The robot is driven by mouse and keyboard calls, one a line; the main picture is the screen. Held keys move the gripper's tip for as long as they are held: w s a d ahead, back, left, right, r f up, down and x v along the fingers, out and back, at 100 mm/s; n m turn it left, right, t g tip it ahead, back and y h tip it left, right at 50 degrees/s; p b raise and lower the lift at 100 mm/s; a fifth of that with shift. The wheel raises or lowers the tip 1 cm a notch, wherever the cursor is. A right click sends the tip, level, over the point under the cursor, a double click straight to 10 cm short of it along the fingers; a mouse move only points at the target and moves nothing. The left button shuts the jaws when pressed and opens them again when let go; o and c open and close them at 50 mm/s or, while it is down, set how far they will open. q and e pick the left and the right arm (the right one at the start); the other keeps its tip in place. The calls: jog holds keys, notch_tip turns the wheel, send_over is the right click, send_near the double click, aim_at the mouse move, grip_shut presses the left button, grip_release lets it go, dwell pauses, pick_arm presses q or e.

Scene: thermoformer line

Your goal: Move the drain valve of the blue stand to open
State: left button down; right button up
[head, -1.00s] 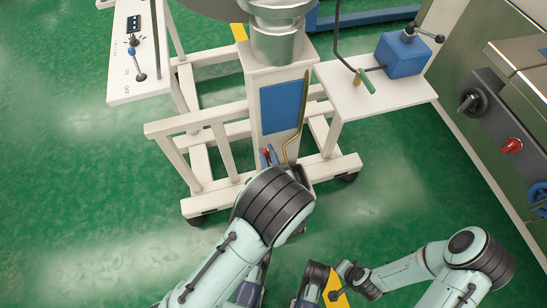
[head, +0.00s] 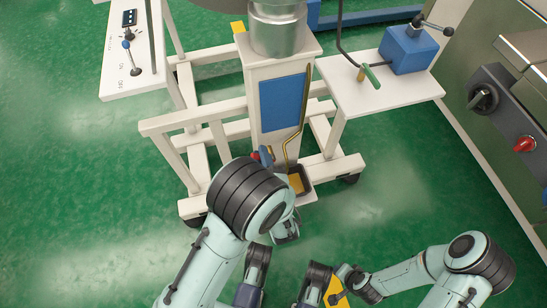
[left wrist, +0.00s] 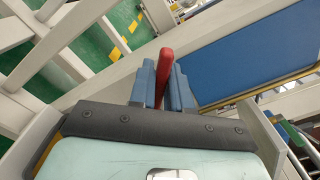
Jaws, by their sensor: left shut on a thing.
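The stand (head: 252,88) is a cream wheeled frame with a blue panel (head: 283,102) on its column. Low on the column is a small red valve handle (head: 256,156), partly hidden by my left gripper (head: 265,155). In the left wrist view the red handle (left wrist: 166,66) stands between the blue fingers of my left gripper (left wrist: 164,84), which is shut on it. The valve body is hidden. My right arm is folded at the lower right; its fingers cannot be made out.
A brass tube (head: 288,148) runs down the column to a dark tray (head: 307,181) at its foot. A side shelf (head: 352,96) carries a blue box (head: 408,50) and a green handle (head: 371,77). A switch panel (head: 115,75) is at left. Green floor lies open at left.

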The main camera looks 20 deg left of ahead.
pick_arm(q)
jog(key=shift+f+n, duration=0.2)
jog(key=shift+n, duration=0.2)
jog(key=n, duration=0.2)
jog(key=f+n, duration=0.1)
jog(key=shift+s+a+n, duration=0.2)
jog(key=shift+a+n, duration=0.05)
jog(key=shift+n, duration=0.05)
jog(key=n, duration=0.1)
jog(key=f+n, duration=0.1)
jog(key=n, duration=0.1)
jog(key=shift+a, duration=0.1)
jog(key=c, duration=1)
grip_release()
